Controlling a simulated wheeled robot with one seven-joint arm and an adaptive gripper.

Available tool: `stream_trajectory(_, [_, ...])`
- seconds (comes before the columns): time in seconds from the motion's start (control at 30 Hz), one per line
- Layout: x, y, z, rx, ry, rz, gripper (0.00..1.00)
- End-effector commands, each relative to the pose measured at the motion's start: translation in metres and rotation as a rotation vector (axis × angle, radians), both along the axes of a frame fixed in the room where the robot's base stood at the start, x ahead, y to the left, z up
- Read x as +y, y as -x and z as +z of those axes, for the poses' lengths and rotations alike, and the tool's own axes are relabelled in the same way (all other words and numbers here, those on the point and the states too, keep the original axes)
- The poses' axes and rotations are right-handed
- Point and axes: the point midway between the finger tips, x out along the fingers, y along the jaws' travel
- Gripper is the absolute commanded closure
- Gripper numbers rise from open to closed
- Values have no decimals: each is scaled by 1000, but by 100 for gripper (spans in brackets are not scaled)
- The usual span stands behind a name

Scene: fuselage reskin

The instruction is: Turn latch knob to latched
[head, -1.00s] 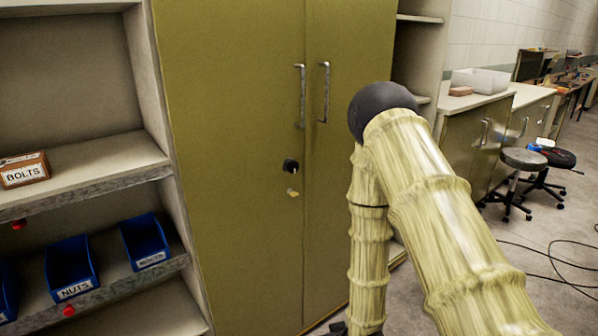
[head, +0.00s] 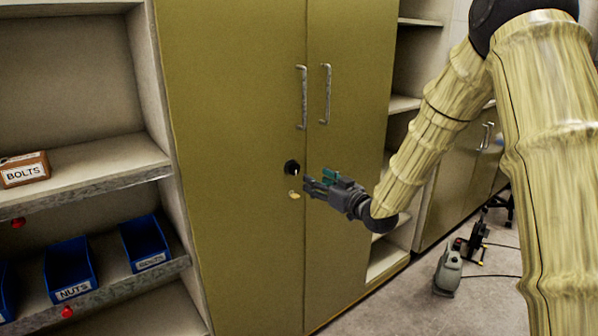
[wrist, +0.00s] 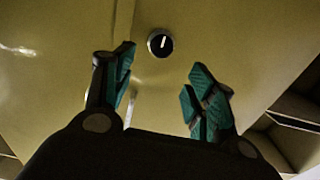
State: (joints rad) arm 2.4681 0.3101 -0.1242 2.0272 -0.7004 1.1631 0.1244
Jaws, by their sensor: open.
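The latch knob (head: 292,168) is a small round black knob on the left door of the olive cabinet (head: 240,100), near the seam between the doors. In the wrist view the knob (wrist: 160,43) shows a white pointer line standing nearly upright, tilted slightly right. My gripper (head: 312,186) is just right of and slightly below the knob in the head view. In the wrist view my gripper (wrist: 160,85) is open, its teal-padded fingers spread wide and empty, with the knob beyond and between them. The fingers appear apart from the knob.
A brass-coloured piece (head: 294,195) sits just below the knob. Two vertical handles (head: 302,97) are above it. Shelves with blue bins (head: 70,268) and a bolts box (head: 24,170) stand left. A grey-green machine (head: 448,272) is on the floor at right.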

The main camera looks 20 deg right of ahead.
Motion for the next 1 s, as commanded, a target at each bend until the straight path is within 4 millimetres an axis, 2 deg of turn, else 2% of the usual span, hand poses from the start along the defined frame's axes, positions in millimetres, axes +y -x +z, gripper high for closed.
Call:
stream_trajectory(0.53, [28,-77,0,2,2,-1,44])
stream_trajectory(0.73, [33,-90,-1,2,2,0,44])
stream_trajectory(1.0, [34,-92,-1,2,1,0,44])
